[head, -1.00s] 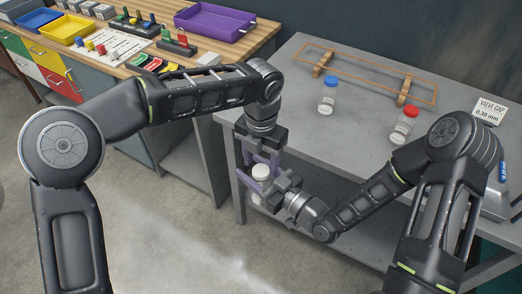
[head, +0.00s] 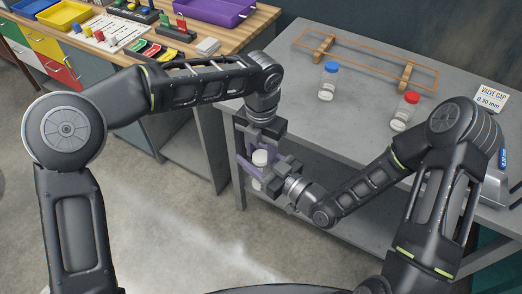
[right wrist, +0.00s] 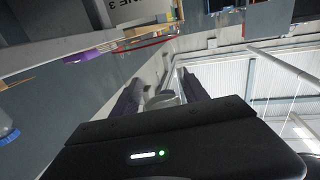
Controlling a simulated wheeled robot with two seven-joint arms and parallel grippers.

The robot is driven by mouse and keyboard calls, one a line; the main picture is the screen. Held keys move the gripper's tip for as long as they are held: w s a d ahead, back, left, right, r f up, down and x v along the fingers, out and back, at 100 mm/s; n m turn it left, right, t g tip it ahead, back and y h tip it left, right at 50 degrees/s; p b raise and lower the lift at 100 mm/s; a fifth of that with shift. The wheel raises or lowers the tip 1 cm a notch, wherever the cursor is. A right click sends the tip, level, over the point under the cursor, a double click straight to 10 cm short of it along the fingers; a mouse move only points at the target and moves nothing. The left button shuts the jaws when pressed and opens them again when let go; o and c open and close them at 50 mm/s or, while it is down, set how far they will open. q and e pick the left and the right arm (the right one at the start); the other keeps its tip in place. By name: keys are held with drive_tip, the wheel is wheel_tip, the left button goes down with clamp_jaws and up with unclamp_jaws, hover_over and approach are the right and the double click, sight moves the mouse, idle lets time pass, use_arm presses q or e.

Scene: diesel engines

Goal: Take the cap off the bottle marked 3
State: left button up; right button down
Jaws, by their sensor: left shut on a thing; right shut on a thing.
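A small clear bottle (head: 257,185) with a white cap (head: 260,157) is upright between my two grippers, in front of the grey table's left edge. My left gripper (head: 258,150) reaches down from above, its purple fingers shut on the cap. My right gripper (head: 256,172) comes from the right, its purple fingers shut around the bottle below the cap. In the right wrist view, a round grey end of the held thing (right wrist: 163,99) shows between the dark purple fingers. The cap looks seated on the bottle. No number on the bottle is readable; the fingers hide much of it.
A blue-capped bottle (head: 328,82) and a red-capped bottle (head: 404,112) stand on the grey table (head: 300,120). Behind them is a wooden frame (head: 370,58); a "VALVE GAP 0.30 mm" card (head: 491,97) stands at right. A wooden bench (head: 225,50) with trays and tools is at left.

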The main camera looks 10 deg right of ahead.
use_arm(q)
clamp_jaws()
drive_tip(key=n, duration=0.3)
drive_tip(key=o, duration=1.1)
unclamp_jaws()
drive_tip(key=shift+r, duration=2.3)
drive_tip(key=shift+o, duration=0.3)
